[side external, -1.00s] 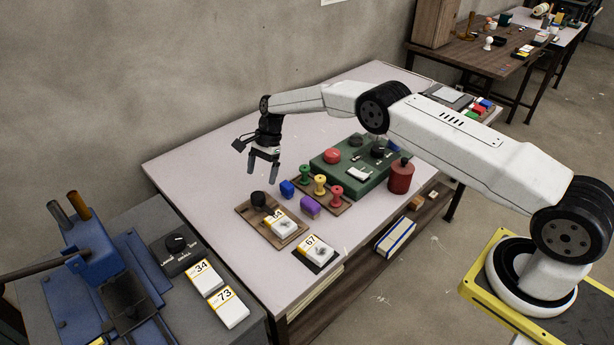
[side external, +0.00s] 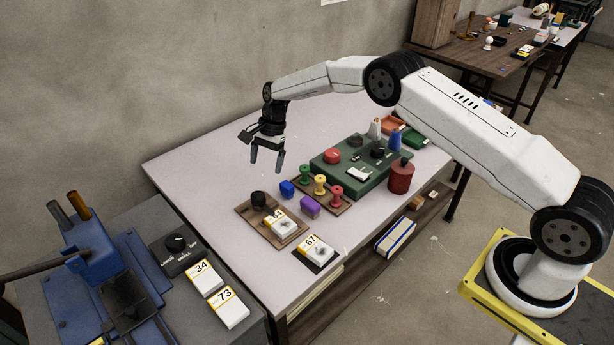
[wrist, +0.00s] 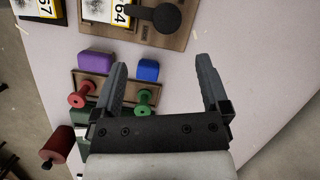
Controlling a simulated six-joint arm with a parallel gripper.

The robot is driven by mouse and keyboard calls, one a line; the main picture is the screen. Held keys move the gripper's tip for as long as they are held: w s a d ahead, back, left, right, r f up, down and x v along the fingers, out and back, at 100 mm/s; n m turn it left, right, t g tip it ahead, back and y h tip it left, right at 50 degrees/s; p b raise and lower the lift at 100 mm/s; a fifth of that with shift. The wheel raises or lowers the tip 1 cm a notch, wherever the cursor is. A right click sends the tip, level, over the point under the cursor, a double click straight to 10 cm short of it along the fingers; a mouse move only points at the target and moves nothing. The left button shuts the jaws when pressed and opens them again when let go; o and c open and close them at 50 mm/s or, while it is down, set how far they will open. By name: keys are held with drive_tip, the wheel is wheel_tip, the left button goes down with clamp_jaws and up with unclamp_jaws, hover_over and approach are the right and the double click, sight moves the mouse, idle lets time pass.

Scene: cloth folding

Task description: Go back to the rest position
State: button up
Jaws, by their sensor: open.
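My gripper (side external: 266,158) is open and empty, with its fingers pointing down above the pale table (side external: 200,150), behind the wooden board and left of the green box. In the wrist view the two fingers of my gripper (wrist: 165,85) are spread apart with nothing held between them. The blue block (wrist: 148,69) and the green spool (wrist: 144,100) show below, near the left finger.
A wooden board with a numbered card (side external: 280,225) and a black knob (side external: 258,199) sits at the front left. Coloured spools (side external: 320,182), a green box (side external: 345,172) and a red canister (side external: 401,178) stand to the right. The table's back left is clear.

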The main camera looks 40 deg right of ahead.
drive_tip(key=s+d+r+n+t+h, duration=0.1)
drive_tip(key=s+r+n, duration=0.2)
drive_tip(key=s, duration=0.8)
drive_tip(key=s+d+r+n+t+h, duration=0.1)
drive_tip(key=s+r+n, duration=0.3)
drive_tip(key=s, duration=0.7)
drive_tip(key=s+d+r+n+t+h, duration=0.1)
drive_tip(key=s+r+n, duration=0.3)
drive_tip(key=s+n, duration=0.3)
drive_tip(key=s, duration=0.4)
drive_tip(key=shift+d+h, duration=0.35)
drive_tip(key=shift+h, duration=0.05)
